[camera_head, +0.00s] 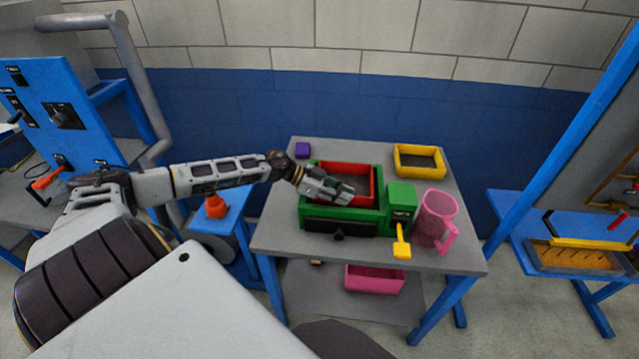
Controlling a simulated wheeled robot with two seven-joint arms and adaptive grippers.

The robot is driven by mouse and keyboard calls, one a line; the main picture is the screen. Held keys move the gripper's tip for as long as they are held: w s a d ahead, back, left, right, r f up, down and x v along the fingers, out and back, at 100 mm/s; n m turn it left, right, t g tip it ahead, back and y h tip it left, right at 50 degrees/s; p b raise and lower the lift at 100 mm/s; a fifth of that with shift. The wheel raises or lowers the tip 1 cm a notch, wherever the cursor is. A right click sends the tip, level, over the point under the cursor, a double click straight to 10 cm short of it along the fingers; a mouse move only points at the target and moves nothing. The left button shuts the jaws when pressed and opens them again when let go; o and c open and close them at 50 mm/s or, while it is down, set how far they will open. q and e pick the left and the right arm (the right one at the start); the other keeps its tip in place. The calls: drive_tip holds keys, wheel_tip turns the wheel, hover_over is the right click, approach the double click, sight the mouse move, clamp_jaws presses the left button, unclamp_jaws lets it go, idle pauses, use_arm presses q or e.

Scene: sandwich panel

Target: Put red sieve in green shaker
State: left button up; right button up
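The green shaker (366,229) stands on a grey table, with a dark front panel and a green block on its right side. The red sieve (347,167), a rectangular frame with a dark mesh, lies within the shaker's outline at its top. Whether it sits fully down in the shaker I cannot tell. My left gripper (338,191) reaches in from the left, over the sieve's front left part, and hides some of its rim. Its fingers are too small and overlapped to show whether they are open or hold the sieve. My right gripper is not in view.
A pink pitcher (433,222) stands right of the shaker, near a yellow lever (401,248). A pink tray (375,281) is on the lower shelf.

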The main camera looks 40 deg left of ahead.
use_arm(q)
drive_tip(key=shift+v, duration=1.35)
drive_tip(key=shift+p+v, duration=0.4)
drive_tip(key=shift+v, duration=0.55)
drive_tip(key=shift+s+a+r+p, duration=0.35)
drive_tip(key=shift+a+p, duration=0.1)
drive_tip(key=shift+a, duration=0.1)
drive_tip(key=shift+p+v, duration=0.75)
drive_tip(key=shift+v, duration=0.1)
drive_tip(key=shift+s+a+r+p, duration=0.2)
drive_tip(key=shift+a+r+p, duration=0.1)
drive_tip(key=shift+p, duration=0.1)
drive_tip(key=shift+p+v, duration=1.55)
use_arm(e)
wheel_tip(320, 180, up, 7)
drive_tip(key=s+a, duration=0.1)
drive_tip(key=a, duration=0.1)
use_arm(q)
drive_tip(key=shift+f, duration=0.15)
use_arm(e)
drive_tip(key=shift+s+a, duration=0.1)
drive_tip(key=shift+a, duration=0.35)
